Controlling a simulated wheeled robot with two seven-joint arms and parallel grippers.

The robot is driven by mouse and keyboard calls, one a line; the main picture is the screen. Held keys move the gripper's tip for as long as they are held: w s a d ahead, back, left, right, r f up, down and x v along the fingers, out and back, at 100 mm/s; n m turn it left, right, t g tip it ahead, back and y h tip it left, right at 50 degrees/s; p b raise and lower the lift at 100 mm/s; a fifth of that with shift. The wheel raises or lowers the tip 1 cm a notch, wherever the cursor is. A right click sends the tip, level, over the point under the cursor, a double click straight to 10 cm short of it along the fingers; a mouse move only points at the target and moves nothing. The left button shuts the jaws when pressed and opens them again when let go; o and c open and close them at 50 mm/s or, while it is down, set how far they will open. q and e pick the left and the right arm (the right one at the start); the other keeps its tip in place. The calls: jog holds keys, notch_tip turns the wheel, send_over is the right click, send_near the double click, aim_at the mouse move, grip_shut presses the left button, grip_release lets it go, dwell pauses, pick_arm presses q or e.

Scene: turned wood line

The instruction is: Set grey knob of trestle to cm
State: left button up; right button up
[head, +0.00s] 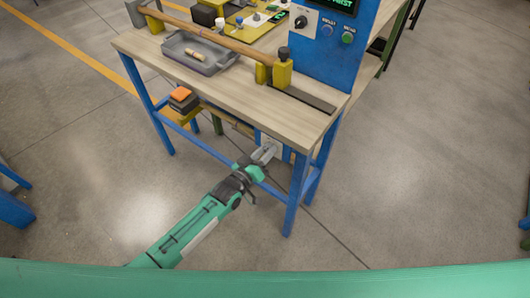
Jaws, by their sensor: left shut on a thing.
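The trestle is a workbench with a pale wood top (235,88) and blue legs (294,195). Below the top, at its front right, a small pale plate (275,147) sits on a blue panel. My left gripper (266,153) reaches in from the lower left and is shut at this plate, on what appears to be the grey knob. The jaws hide most of the knob, and its setting and any marks around it cannot be read. My right gripper is not in view.
A blue console (325,62) with a dark selector and buttons stands on the bench. A grey tray (200,55), a long wooden rod (205,32) and yellow supports (282,70) are on top. An orange-topped block (181,95) is on the lower shelf. The floor in front is clear.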

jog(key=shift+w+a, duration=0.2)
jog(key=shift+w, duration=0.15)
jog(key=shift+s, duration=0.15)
pick_arm(q)
jog(key=o, duration=1)
jog(key=b+v, duration=0.1)
jog(key=v, duration=1.3)
jog(key=shift+b, duration=0.4)
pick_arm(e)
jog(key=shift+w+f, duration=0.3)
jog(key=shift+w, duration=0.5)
